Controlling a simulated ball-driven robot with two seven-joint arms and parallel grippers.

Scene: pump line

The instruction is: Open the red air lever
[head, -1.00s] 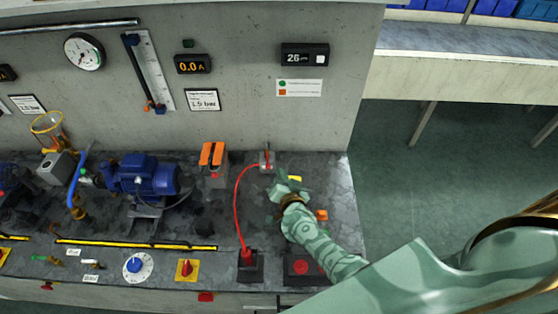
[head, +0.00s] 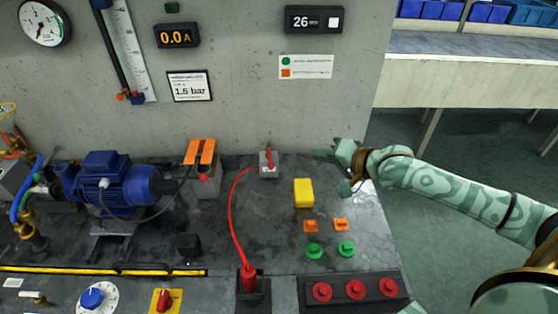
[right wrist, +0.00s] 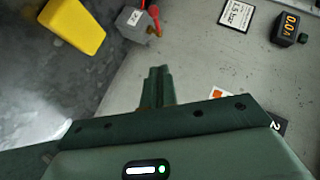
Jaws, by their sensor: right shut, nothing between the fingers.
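The red air lever (head: 270,160) stands on a small grey block (head: 268,171) near the back wall, with a red hose leading from it. In the right wrist view the red lever (right wrist: 154,13) and grey block (right wrist: 133,24) show at the top. My right gripper (head: 322,155) is shut and empty, to the right of the lever and apart from it. In the right wrist view its closed fingers (right wrist: 157,80) point toward the wall and block. My left gripper is out of view.
A yellow block (head: 304,193) stands right of the hose, with orange and green pieces in front. The red hose (head: 232,208) curves down to a red plug (head: 248,280) in a black holder. An orange-topped box (head: 200,152) and a blue motor (head: 110,182) stand left.

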